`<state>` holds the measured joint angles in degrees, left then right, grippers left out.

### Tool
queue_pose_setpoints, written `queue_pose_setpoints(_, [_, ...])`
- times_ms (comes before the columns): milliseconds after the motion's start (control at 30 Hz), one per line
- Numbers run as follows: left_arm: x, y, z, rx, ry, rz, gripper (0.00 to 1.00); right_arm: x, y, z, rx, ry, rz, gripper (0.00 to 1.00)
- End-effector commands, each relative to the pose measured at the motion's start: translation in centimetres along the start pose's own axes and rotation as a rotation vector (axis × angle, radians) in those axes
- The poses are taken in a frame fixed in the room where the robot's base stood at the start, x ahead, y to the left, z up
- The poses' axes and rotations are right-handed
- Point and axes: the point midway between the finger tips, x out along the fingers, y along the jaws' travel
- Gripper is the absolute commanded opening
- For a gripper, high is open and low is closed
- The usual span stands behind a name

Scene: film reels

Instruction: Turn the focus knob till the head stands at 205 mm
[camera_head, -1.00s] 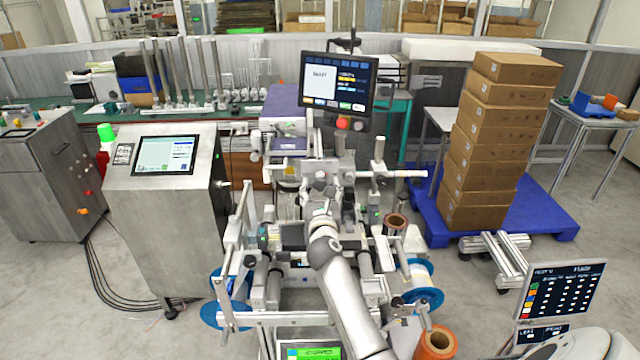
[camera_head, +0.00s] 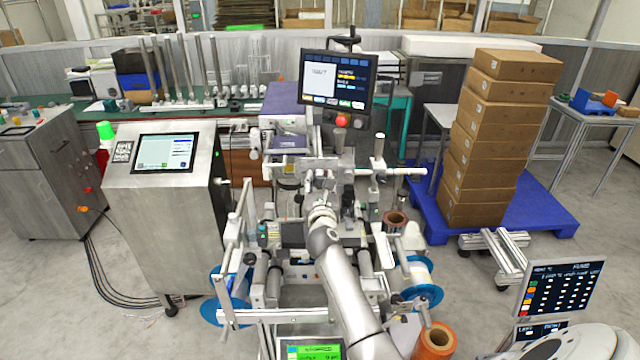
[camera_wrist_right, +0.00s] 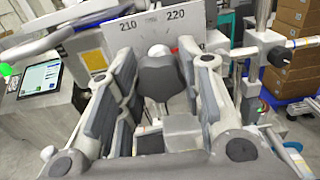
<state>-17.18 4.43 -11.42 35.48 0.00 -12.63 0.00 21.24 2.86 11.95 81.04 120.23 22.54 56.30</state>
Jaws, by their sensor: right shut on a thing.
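A dark grey knob (camera_wrist_right: 163,76) with a rounded, lobed outline shows in the right wrist view. A pale scale plate (camera_wrist_right: 150,36) stands behind it, marked 210 and 220. The pointer and exact reading cannot be made out. My right gripper (camera_wrist_right: 158,84) is shut on the knob, with one finger on each side. In the head view my right gripper (camera_head: 321,184) is at the middle of the machine, and the knob is too small to tell there. My left gripper is in neither view.
A monitor (camera_head: 335,79) with a red button below it rises behind the machine. A steel cabinet (camera_head: 160,220) with a screen stands left. Stacked boxes (camera_head: 497,140) stand on a blue pallet (camera_head: 540,218) at right. Rails and posts crowd around my right gripper.

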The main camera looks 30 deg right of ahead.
Motion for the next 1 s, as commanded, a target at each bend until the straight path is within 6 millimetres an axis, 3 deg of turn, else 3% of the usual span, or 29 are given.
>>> queue_pose_setpoints(467, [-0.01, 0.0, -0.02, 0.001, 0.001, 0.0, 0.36, 0.0, -0.05, 0.0, -0.134, 0.0, 0.0, 0.11])
queue_pose_setpoints(1000, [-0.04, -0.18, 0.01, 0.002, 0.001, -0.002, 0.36, 0.06, -0.07, 0.38, -0.624, -0.007, -0.001, 0.11])
